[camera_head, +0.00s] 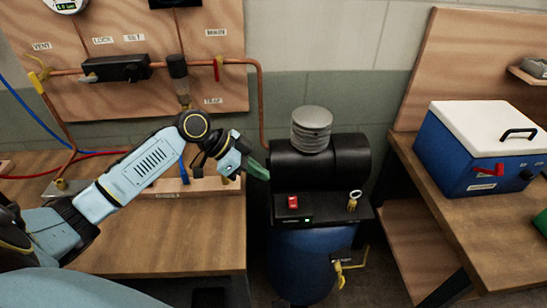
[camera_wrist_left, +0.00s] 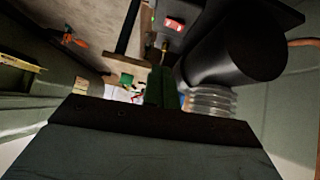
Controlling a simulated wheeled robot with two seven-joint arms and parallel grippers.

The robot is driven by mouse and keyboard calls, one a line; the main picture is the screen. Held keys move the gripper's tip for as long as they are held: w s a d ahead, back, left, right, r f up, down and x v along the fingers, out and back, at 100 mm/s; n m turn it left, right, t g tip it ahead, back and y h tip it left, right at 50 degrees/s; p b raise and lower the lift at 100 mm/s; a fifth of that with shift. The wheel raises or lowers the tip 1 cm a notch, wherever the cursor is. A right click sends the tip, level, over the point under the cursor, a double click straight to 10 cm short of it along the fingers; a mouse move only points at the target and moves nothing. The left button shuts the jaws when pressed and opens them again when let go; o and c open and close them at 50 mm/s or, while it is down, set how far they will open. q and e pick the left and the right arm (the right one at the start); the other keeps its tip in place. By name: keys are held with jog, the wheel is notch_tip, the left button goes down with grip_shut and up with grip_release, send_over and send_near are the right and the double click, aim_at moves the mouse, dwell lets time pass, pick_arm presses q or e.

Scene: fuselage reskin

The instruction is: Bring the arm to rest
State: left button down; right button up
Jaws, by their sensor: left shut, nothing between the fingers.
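My left arm comes in from the left in the head view, reaching over the wooden workbench. Its gripper (camera_head: 258,170) has dark green fingers that point right, toward the black compressor (camera_head: 318,160). The fingers are shut with nothing between them. In the left wrist view the shut fingers (camera_wrist_left: 162,88) show at the centre, with the compressor's dark cylinder (camera_wrist_left: 240,55) to their right and its red switch (camera_wrist_left: 172,24) above them. I cannot tell the exact gap between fingertips and compressor. My right gripper is not in view.
The compressor has a ribbed grey cap (camera_head: 311,130) and a blue tank (camera_head: 312,262). A wooden panel with copper pipe and valves (camera_head: 115,68) stands behind the left workbench (camera_head: 190,255). A blue cooler with a white lid (camera_head: 465,150) sits on the right bench (camera_head: 490,225).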

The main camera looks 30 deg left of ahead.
pick_arm(q)
jog(key=s+d+f+n+g+y, duration=0.1)
jog(key=s+d+f+n+y, duration=0.15)
jog(key=s+d+f, duration=0.65)
jog(key=s+a+n+y, duration=0.2)
jog(key=s+n+y, duration=0.4)
jog(key=s, duration=0.9)
notch_tip(320, 180, down, 29)
jog(key=s+g+b, duration=0.1)
jog(key=s+b, duration=0.1)
jog(key=b, duration=0.1)
jog(key=s+a+f+g+b, duration=0.1)
jog(key=s+a+f+b, duration=0.1)
jog(key=s+f, duration=1.4)
jog(key=shift+a+f+g+h+b, duration=0.3)
jog(key=shift+a+f+h, duration=0.05)
jog(key=shift+a, duration=0.15)
